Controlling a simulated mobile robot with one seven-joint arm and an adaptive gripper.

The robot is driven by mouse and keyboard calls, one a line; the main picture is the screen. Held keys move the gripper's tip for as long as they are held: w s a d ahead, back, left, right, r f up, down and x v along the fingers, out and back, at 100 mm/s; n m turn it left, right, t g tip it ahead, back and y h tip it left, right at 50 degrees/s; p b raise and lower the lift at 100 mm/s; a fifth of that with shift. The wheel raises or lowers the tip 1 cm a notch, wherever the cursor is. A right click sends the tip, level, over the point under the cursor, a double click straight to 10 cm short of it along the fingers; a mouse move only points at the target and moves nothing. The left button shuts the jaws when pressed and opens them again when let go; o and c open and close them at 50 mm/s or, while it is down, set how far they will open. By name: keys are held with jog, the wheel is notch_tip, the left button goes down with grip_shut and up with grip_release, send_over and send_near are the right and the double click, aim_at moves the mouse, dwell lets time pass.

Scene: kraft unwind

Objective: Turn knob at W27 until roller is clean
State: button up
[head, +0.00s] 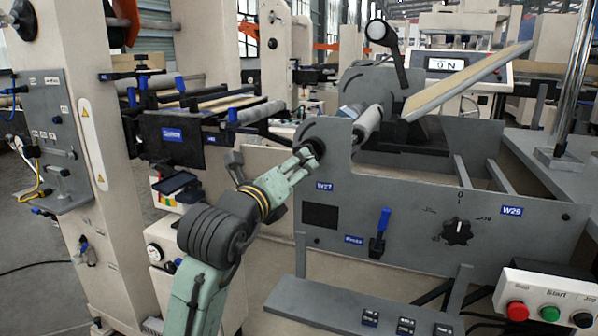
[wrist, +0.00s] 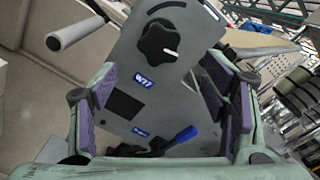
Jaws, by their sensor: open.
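The W27 knob (wrist: 162,45) is a black lobed knob with a white pointer mark, on the grey machine panel above the blue W27 label (wrist: 144,82). In the head view the W27 label (head: 324,186) shows below my gripper (head: 312,150), which covers most of the knob. In the wrist view my gripper (wrist: 162,98) has its two purple-padded fingers wide apart, with nothing between the pads. The knob lies beyond the fingertips, apart from them. A pale roller (head: 368,123) sits behind the panel's upper edge; whether it is clean cannot be told.
A second black knob (head: 457,231) sits near the W29 label (head: 511,210). A blue-handled lever (head: 380,233) sticks out below W27. A control box (head: 545,300) with red, green and black buttons stands at lower right. A grey shelf (head: 340,318) juts out low in front.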

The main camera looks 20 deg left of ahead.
jog(key=w+p, duration=0.1)
jog(key=w, duration=0.8)
jog(key=shift+w+d, duration=0.1)
jog(key=shift+w, duration=0.25)
jog(key=shift+c, duration=0.3)
jog(key=c, duration=1.1)
